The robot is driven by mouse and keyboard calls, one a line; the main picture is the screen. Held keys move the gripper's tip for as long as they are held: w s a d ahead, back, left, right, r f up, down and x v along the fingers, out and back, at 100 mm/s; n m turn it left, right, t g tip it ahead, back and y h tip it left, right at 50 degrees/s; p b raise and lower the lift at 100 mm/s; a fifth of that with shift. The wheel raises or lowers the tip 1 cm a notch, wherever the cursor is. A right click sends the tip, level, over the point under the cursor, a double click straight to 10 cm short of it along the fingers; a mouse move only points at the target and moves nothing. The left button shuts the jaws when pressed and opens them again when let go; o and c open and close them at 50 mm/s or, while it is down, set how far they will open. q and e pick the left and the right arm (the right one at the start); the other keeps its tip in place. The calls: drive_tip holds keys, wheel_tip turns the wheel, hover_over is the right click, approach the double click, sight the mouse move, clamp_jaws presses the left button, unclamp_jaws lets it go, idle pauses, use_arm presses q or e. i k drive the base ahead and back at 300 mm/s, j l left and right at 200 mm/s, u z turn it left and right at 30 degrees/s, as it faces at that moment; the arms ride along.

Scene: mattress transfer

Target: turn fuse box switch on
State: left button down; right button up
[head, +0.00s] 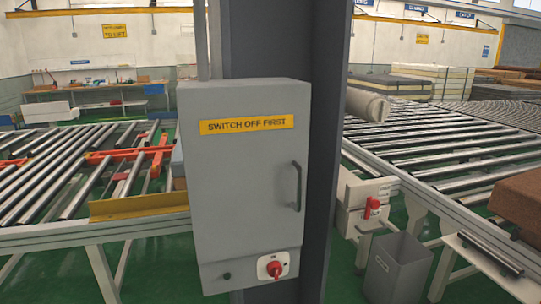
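A grey fuse box (235,180) is fixed to a dark grey upright column in the middle of the head view. Its door is closed, with a dark handle (297,187) on the right side and a yellow label reading "SWITCH OFF FIRST" (247,124) near the top. A red rotary switch (275,268) sits on a white plate at the bottom right of the box. The switch is too small to read its exact setting. Neither my left nor my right gripper shows in the view.
Roller conveyors stand to the left (70,170) and right (440,140) of the column (328,150). A grey bin (398,268) and another red switch (373,204) are at the lower right. Stacked mattresses (435,80) lie at the back right.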

sight(275, 269)
drive_tip(key=j+z, duration=0.2)
drive_tip(key=j, duration=0.5)
drive_tip(key=k+j+z, duration=0.25)
drive_tip(key=j, duration=0.4)
drive_tip(key=i, duration=0.7)
drive_tip(key=k, duration=0.65)
